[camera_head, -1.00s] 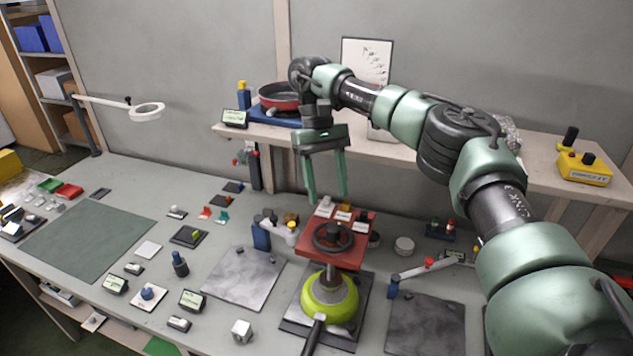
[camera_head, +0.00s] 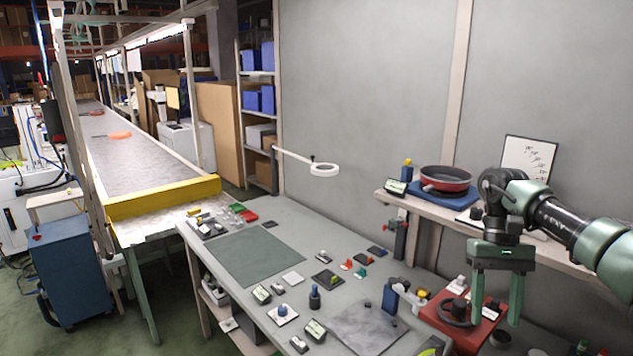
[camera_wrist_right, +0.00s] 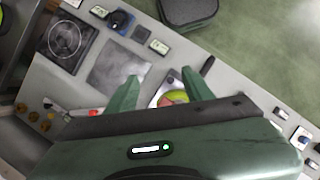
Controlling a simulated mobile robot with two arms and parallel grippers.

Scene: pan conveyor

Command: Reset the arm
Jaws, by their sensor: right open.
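My right gripper (camera_head: 497,290) is at the right of the head view, with its two green fingers spread and nothing between them. It hangs in front of the shelf and above the red stand (camera_head: 462,318) with a dark wheel. In the right wrist view its fingers (camera_wrist_right: 155,92) are also apart and empty, above the workbench. The right arm (camera_head: 560,215) comes in from the right edge. My left gripper is not in view.
A red pan (camera_head: 446,179) rests on a blue base on the shelf. The workbench (camera_head: 215,272) holds several small devices and a green mat (camera_head: 258,256). A conveyor (camera_head: 140,165) with orange items runs at the left.

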